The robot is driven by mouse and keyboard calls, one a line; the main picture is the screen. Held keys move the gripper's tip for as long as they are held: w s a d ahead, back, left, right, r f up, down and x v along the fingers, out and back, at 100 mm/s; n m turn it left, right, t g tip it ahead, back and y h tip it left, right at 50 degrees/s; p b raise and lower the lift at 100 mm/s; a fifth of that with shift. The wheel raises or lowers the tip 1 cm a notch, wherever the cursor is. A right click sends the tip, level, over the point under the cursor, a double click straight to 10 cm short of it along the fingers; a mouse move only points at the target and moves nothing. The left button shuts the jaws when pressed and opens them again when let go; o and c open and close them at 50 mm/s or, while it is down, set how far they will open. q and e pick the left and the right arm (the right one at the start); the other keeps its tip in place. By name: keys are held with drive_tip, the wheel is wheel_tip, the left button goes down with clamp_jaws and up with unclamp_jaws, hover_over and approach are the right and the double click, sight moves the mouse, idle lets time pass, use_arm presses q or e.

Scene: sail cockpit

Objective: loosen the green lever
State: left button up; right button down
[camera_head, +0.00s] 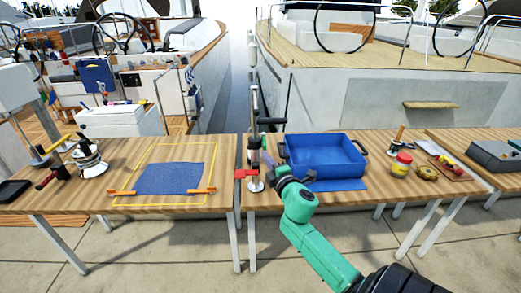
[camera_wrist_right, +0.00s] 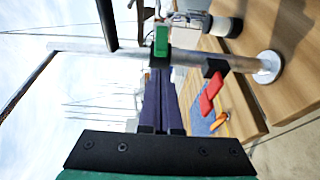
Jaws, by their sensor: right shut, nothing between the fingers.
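The green lever (camera_wrist_right: 161,42) is a short block at the metal post (camera_wrist_right: 190,57) in my right wrist view. The post (camera_head: 254,105) stands upright on the table, with a red lever (camera_head: 246,174) low down, which also shows in the wrist view (camera_wrist_right: 211,95). My right gripper (camera_wrist_right: 161,72) is shut and empty, its dark blue fingers pointing at the post just short of the green lever. I cannot tell whether they touch. It also shows in the head view (camera_head: 268,157). My left gripper is out of view.
A blue bin (camera_head: 325,152) stands right of the post. A blue cloth (camera_head: 168,179) lies in a yellow outline on the left table (camera_head: 225,165). A black bar (camera_head: 270,121) sticks out from the post above my gripper.

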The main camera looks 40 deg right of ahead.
sight(257, 146)
drive_tip(key=x, duration=0.4)
drive_tip(key=shift+w+d, duration=0.15)
drive_tip(key=shift+w, duration=0.25)
